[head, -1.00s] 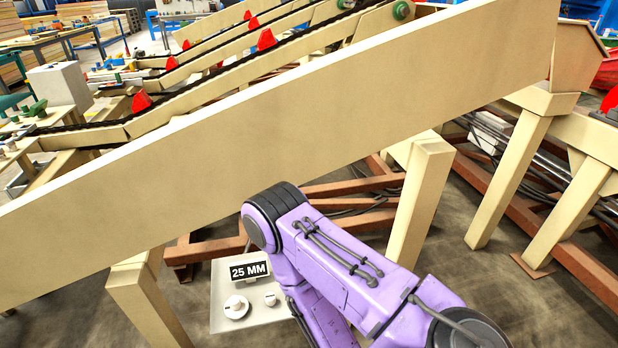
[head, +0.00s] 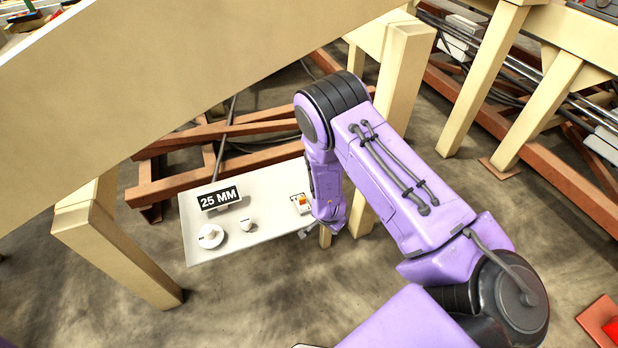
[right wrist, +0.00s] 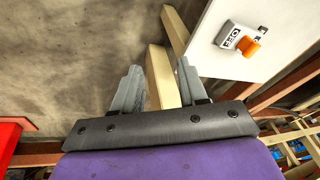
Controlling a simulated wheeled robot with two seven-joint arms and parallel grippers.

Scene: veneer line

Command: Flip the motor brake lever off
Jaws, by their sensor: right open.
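A white control panel (head: 265,225) stands below the beam in the head view. Near its right end is a small switch with an orange lever (head: 302,201), close to my right arm. In the right wrist view the orange lever (right wrist: 247,47) sits on a grey-white block with a dark-lettered label, at the upper right. My right gripper (right wrist: 158,68) is open and empty; the lever is to the right of its fingers, apart from them. In the head view the gripper is small and partly hidden by the arm beside the panel's right edge. My left gripper is not in view.
The panel also carries a "25 MM" sign (head: 220,198), a large white knob (head: 210,236) and a smaller knob (head: 247,226). Cream legs (head: 115,250) and red-brown beams (head: 215,180) stand around it. The concrete floor in front is clear.

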